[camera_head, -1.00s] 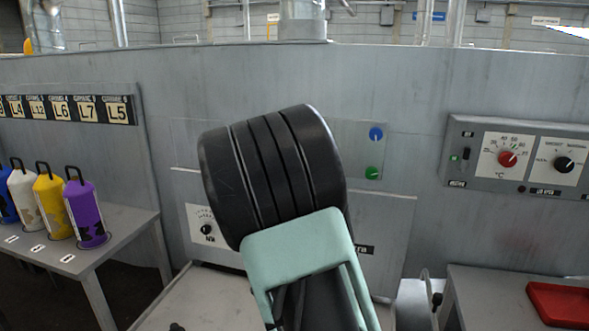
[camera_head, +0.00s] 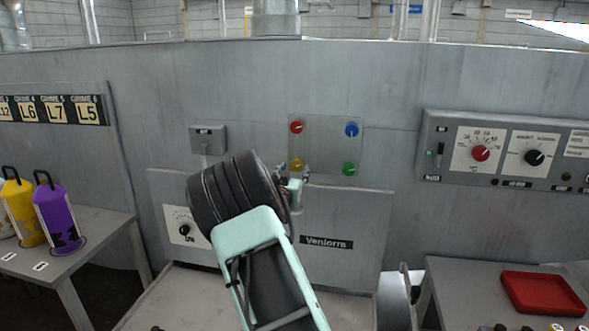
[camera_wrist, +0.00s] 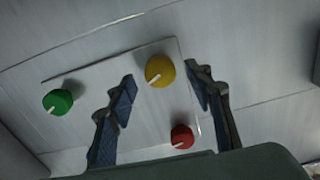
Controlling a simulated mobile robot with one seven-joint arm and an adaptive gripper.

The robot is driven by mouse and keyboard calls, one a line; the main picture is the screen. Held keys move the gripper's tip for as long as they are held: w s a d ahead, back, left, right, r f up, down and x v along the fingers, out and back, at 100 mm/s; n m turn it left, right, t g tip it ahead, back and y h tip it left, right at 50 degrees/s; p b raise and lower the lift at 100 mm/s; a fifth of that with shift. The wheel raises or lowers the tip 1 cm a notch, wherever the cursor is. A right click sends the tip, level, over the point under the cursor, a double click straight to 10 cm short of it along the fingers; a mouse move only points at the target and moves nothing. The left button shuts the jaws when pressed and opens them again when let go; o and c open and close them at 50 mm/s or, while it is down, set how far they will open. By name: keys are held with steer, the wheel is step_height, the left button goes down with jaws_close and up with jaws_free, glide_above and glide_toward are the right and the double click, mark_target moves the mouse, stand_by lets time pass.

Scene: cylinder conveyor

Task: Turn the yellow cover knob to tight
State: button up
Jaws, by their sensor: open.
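The yellow cover knob (camera_head: 296,164) sits at the lower left of a grey panel (camera_head: 325,130) on the machine wall. In the wrist view the yellow knob (camera_wrist: 160,71) lies between my open fingertips, touching neither as far as I can tell; its white pointer mark points to its lower left. My gripper (camera_head: 292,178) is at the panel's lower left, partly hidden behind my dark wrist in the head view. In the wrist view my gripper (camera_wrist: 162,82) is open and empty, with blue pads on both sides of the knob.
The panel also has a red knob (camera_head: 296,127), a blue knob (camera_head: 351,129) and a green knob (camera_head: 349,169). The wrist view shows the red knob (camera_wrist: 182,137) close to the right finger and the green knob (camera_wrist: 58,102) left of the left finger.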

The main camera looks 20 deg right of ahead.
steer(key=shift+w+d, duration=0.35)
steer(key=shift+w, duration=0.15)
steer(key=shift+c, duration=0.4)
steer(key=c, duration=1.1)
